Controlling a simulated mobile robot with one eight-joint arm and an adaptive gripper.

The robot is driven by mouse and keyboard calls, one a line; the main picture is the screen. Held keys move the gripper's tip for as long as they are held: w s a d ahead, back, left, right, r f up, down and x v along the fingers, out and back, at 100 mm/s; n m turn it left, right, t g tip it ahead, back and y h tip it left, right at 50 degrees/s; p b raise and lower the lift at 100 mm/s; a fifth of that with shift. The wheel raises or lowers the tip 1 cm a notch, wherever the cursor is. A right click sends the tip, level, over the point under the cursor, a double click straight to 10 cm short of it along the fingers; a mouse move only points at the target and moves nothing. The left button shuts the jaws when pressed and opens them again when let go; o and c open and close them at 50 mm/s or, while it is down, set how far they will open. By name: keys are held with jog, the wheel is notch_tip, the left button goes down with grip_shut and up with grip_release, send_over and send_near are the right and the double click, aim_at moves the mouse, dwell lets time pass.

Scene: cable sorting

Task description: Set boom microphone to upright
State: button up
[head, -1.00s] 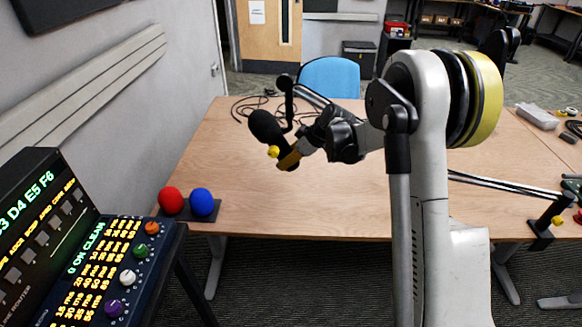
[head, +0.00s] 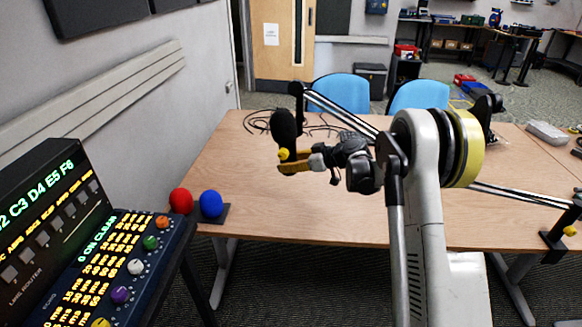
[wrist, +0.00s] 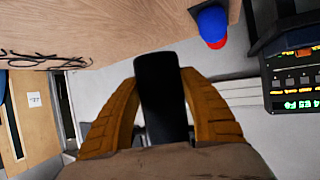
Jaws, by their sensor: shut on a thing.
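The boom microphone (head: 284,128) is a black, rounded capsule at the end of a jointed boom arm (head: 340,108) above the desk. My gripper (head: 286,165), with orange-brown fingers, is shut on the lower part of the microphone. In the wrist view the dark microphone (wrist: 162,90) lies between the two fingers. My wrist and arm hide part of the boom.
The wooden desk (head: 260,205) is mostly clear, with black cables (head: 262,121) at its back. Red (head: 181,201) and blue (head: 211,204) foam balls stand at its left front corner. A lit control console (head: 100,270) is at the left. Blue chairs (head: 341,92) stand behind the desk.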

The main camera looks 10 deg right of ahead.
jog(key=shift+w+a+t+y+b, duration=0.15)
jog(key=shift+a+t+y+b, duration=0.05)
jog(key=shift+t+y+b, duration=0.1)
dwell(0.5)
jog(key=o, duration=1.4)
jog(key=shift+a, duration=0.1)
jog(key=v, duration=1.2)
